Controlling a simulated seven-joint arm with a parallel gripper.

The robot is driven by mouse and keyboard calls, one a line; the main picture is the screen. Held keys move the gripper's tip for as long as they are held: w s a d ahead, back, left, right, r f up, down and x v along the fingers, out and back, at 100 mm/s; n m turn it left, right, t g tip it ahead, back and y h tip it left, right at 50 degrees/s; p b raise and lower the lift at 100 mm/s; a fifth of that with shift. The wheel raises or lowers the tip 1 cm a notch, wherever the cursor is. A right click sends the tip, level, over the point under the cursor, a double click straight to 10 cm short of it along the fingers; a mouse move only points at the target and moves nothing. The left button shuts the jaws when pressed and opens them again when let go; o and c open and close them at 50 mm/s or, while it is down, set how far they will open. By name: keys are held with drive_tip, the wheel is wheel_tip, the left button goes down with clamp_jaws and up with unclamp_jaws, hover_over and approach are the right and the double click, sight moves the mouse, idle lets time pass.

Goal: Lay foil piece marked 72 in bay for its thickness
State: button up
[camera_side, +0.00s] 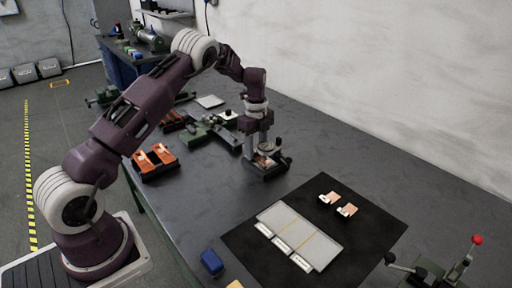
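My gripper (262,147) points down over a small dark measuring stand (268,172) with a round dial, near the middle of the bench. A small copper-coloured patch (264,160) shows at the stand between or under the fingers; I cannot tell whether the fingers hold it. Two copper foil pieces with white tabs, the far one (331,198) and the near one (348,210), lie on the black mat (375,235). Their markings are too small to read. A pale grey tray (285,218) with several side-by-side bays lies on the mat, with white labels along its front edge. Its bays look empty.
A blue block (212,263) and a yellow item (235,285) sit at the front of the bench. A lever device with a red knob (477,240) stands at the right. Orange-topped blocks (154,160) and green tools (213,131) lie left of the stand. Bench between stand and mat is clear.

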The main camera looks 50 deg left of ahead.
clamp_jaws()
drive_tip(key=shift+r, duration=0.1)
drive_tip(key=shift+s+a, duration=0.1)
drive_tip(key=shift+a, duration=2.55)
drive_tip(key=shift+r, duration=0.1)
wheel_tip(320, 180, up, 7)
idle(0.3)
